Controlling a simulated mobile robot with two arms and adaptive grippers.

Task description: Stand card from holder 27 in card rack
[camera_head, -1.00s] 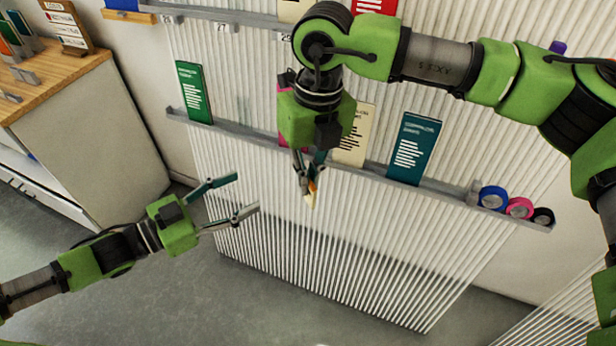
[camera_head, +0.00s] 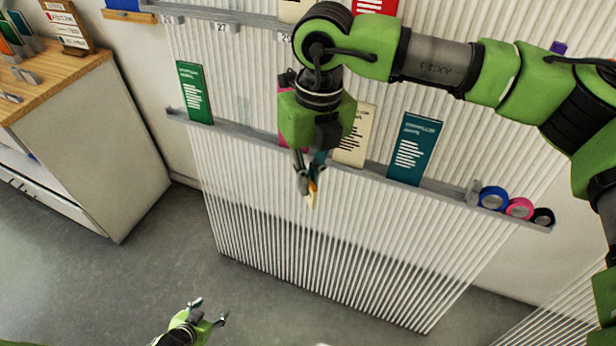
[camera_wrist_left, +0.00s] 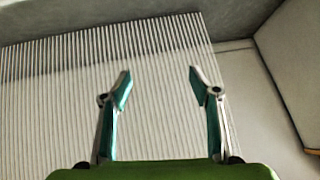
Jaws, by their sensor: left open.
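My right gripper (camera_head: 308,188) hangs in front of the ribbed wall panel, fingers down. A thin pale piece with orange on it (camera_head: 313,197), perhaps a card seen nearly edge-on, shows between its fingertips. My left gripper (camera_head: 210,312) is low at the bottom of the head view, over the floor, open and empty. Its two spread fingers show in the left wrist view (camera_wrist_left: 160,85). The label 27 (camera_head: 221,27) is on the upper ledge, with no card visible above it. Upright cards in metal holders (camera_head: 18,38) stand on the wooden counter at the top left; which is the card rack, I cannot tell.
The lower ledge (camera_head: 240,131) carries a green card (camera_head: 194,92), a pink card partly hidden by my right gripper, a cream card (camera_head: 355,135), a teal card (camera_head: 415,148) and tape rolls (camera_head: 493,198). A cabinet (camera_head: 110,150) stands at left. The floor between is clear.

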